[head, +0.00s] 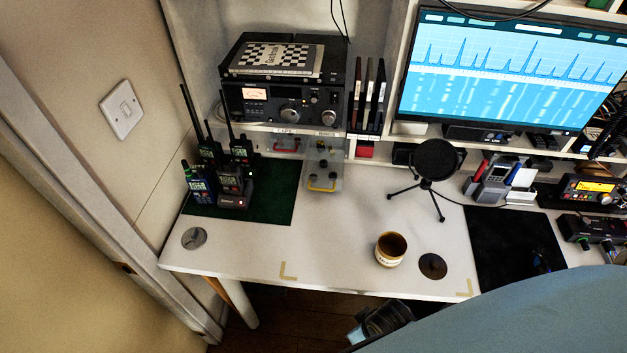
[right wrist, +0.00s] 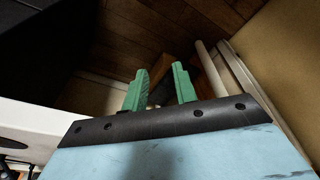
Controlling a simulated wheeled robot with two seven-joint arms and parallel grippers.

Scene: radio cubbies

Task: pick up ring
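I cannot make out a ring for certain in either view. A small grey disc (head: 194,238) with a pattern on it lies flat at the desk's left front corner; I cannot tell whether it is a ring. My right gripper (right wrist: 160,88) shows in the right wrist view with its two green fingers apart and nothing held between them. It points down toward the wooden floor beside the white desk. My left gripper is in neither view.
The white desk (head: 335,250) holds a brown-and-white mug (head: 389,252), a dark round coaster (head: 432,266), a microphone on a tripod (head: 436,165), handheld radios (head: 230,180) on a green mat (head: 270,190) and a black mat (head: 510,245). The middle front is mostly clear.

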